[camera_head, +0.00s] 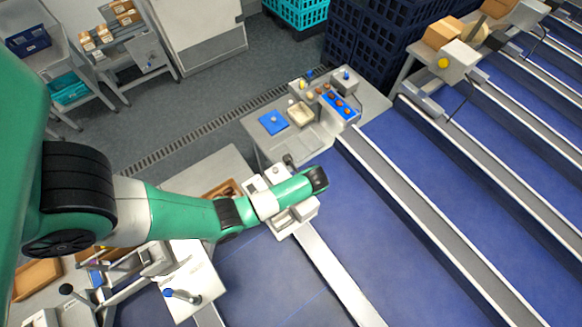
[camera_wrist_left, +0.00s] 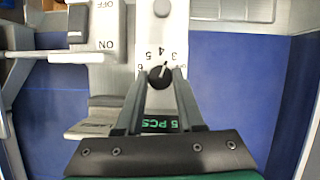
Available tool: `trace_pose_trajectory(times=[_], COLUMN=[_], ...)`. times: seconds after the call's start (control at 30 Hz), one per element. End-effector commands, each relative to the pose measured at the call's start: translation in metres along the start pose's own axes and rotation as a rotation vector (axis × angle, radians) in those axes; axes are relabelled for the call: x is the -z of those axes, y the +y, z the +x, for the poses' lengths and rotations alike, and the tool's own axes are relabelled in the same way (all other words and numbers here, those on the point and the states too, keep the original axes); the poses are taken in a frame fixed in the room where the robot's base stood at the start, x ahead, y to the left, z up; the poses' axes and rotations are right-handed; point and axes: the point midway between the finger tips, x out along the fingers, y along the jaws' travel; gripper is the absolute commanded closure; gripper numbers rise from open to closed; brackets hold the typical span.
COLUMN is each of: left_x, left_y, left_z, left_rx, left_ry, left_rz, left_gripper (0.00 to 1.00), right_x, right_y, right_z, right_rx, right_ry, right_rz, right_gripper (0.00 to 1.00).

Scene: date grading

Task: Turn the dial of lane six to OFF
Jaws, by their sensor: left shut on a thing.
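My left gripper (camera_wrist_left: 160,82) is shut on a small black dial (camera_wrist_left: 160,76), one finger on each side of it. The dial sits on a white panel (camera_wrist_left: 163,32) with numerals around it, among them 3 and 4. Its white pointer mark points up and slightly right in the left wrist view. A dark switch (camera_wrist_left: 78,22) lies up and left of the dial, beside a label plate (camera_wrist_left: 103,30) reading OFF and ON. In the head view my left arm reaches over a white unit (camera_head: 291,219) and hides the dial and fingertips. My right gripper is not in view.
A green-lit display reading "5 PCS" (camera_wrist_left: 159,124) lies between my fingers. Blue lanes (camera_head: 365,225) with grey dividers run to the right. A station behind holds a blue mat (camera_head: 273,122) and a tray (camera_head: 300,113). A white box (camera_head: 190,285) stands below my arm.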

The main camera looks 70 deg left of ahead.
Motion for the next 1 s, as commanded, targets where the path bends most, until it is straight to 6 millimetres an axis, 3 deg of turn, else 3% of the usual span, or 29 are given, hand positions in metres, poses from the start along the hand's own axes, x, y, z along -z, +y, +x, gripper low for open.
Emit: trace_pose_trajectory(times=[0.33,1.0], left_x=[-0.0009,-0.0024], left_y=[0.0024,0.0043], left_z=[-0.0013,0.0003], left_rx=[0.085,0.301], left_ry=[-0.001,-0.002], left_rz=[0.209,0.724], left_gripper=[1.0,1.0], right_x=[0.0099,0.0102], right_y=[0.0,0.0], right_z=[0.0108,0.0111], right_rx=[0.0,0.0], right_ry=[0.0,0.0], right_rz=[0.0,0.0], right_gripper=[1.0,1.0])
